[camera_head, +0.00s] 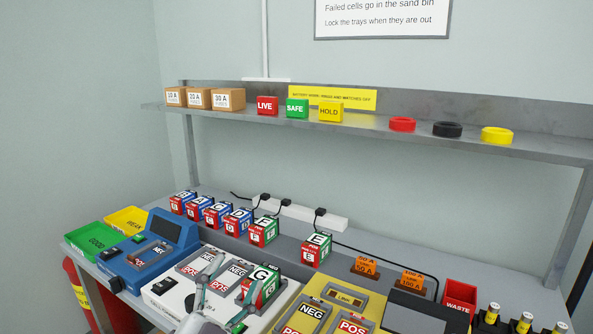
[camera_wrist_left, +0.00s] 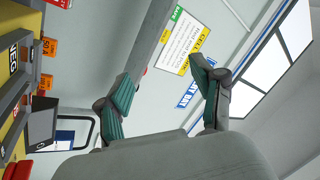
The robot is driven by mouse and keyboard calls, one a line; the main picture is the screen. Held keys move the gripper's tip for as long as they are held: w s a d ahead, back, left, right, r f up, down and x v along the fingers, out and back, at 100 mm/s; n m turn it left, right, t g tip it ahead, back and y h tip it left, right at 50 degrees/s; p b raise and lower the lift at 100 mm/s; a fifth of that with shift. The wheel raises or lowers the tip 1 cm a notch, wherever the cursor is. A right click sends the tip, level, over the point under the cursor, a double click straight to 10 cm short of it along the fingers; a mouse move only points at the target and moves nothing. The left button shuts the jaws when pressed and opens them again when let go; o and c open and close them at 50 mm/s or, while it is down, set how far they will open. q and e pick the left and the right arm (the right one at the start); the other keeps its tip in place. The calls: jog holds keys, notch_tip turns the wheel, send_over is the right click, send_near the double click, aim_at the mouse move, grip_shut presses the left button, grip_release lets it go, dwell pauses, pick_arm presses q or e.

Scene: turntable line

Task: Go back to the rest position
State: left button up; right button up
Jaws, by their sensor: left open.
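My left gripper (camera_head: 228,288) reaches in from the bottom of the head view, over the white unit on the bench. Its fingers are apart. In the left wrist view the gripper (camera_wrist_left: 163,77) is open, with nothing between its green-padded fingers; wall, signs and ceiling lights show beyond them. A green-and-red cell marked G (camera_head: 262,282) stands just right of the fingers in the head view. I cannot tell whether a finger touches it. My right gripper is not in view.
Several lettered cells (camera_head: 209,212) stand in a row behind. A blue tester (camera_head: 158,250), green tray (camera_head: 92,241) and yellow tray (camera_head: 128,219) are at left. A yellow panel (camera_head: 318,290) and red waste bin (camera_head: 460,297) are at right. A shelf (camera_head: 365,134) spans above the bench.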

pick_arm(q)
jog(key=s+a+f+n+g+y, duration=0.2)
jog(key=a+f+n+g+y, duration=0.15)
jog(key=f, duration=0.55)
jog(key=s+a+f+n+g+y, duration=0.3)
jog(key=a+f+n+y, duration=0.2)
jog(key=f, duration=0.4)
jog(key=s+a+f+n+g, duration=0.1)
jog(key=s+f+g, duration=0.4)
jog(key=s+f, duration=0.4)
jog(key=s+a+f+n+g, duration=0.1)
jog(key=s+f+n+g, duration=0.1)
jog(key=s+f+g, duration=0.65)
jog(key=s+f+t+p, duration=0.1)
jog(key=s+f+p, duration=0.1)
jog(key=f, duration=0.9)
jog(key=s+f+p, duration=0.2)
jog(key=f, duration=0.8)
jog(key=s+a+f+p, duration=0.2)
jog(key=s+f, duration=1)
jog(key=s, duration=0.4)
jog(key=shift+s+a+m+g+p, duration=0.15)
jog(key=shift+a+m+g+p, duration=0.15)
jog(key=shift+a+m+g, duration=0.15)
